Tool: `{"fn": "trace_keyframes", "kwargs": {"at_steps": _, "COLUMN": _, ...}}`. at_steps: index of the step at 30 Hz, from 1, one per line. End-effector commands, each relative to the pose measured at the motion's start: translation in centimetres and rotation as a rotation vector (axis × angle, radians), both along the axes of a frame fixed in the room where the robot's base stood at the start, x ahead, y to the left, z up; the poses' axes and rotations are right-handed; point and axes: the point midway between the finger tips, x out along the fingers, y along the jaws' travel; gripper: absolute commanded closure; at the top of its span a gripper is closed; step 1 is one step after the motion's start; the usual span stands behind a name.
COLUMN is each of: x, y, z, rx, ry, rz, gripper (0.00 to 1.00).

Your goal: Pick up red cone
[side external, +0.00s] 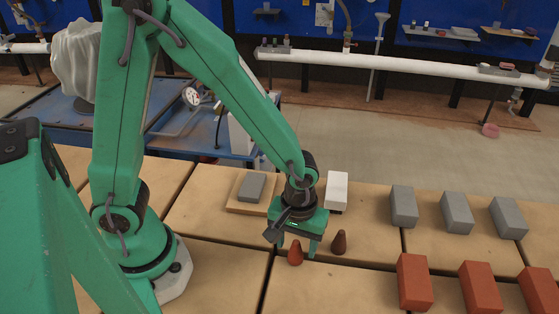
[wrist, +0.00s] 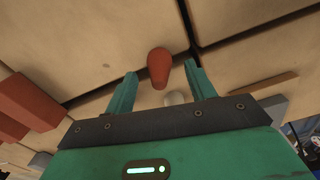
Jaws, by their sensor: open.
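The red cone (side external: 295,254) stands upright on the tan table, just below my gripper (side external: 297,246) in the side view. My gripper is open, with one finger on each side of the cone as seen there. In the wrist view the red cone (wrist: 159,66) shows between the spread fingertips (wrist: 160,74), with a gap on both sides. No contact shows. A dark brown cone (side external: 339,243) stands to the right of my gripper in the side view. A pale rounded thing (wrist: 175,98) is partly hidden behind my gripper in the wrist view.
A white brick (side external: 337,189) stands behind the brown cone. Grey bricks (side external: 404,206) and red bricks (side external: 415,282) stand to the right; red bricks (wrist: 32,100) also show at the wrist view's left. A grey block (side external: 252,187) lies on a tan board (side external: 235,207). The front middle is clear.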

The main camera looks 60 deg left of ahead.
Motion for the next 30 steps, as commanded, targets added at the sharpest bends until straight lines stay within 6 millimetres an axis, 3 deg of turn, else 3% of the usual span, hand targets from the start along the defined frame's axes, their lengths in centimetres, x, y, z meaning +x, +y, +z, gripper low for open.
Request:
{"fn": "trace_keyframes", "kwargs": {"at_steps": 8, "x": 0.0, "y": 0.0, "z": -2.0, "rx": 0.0, "ry": 0.0, "rz": 0.0, "gripper": 0.45}}
{"fn": "trace_keyframes", "kwargs": {"at_steps": 24, "x": 0.0, "y": 0.0, "z": -2.1, "rx": 0.0, "ry": -0.001, "rz": 0.0, "gripper": 0.45}}
{"fn": "trace_keyframes", "kwargs": {"at_steps": 25, "x": 0.0, "y": 0.0, "z": -2.1, "rx": 0.0, "ry": -0.001, "rz": 0.0, "gripper": 0.47}}
{"fn": "trace_keyframes", "kwargs": {"at_steps": 30, "x": 0.0, "y": 0.0, "z": -2.1, "rx": 0.0, "ry": -0.001, "rz": 0.0, "gripper": 0.8}}
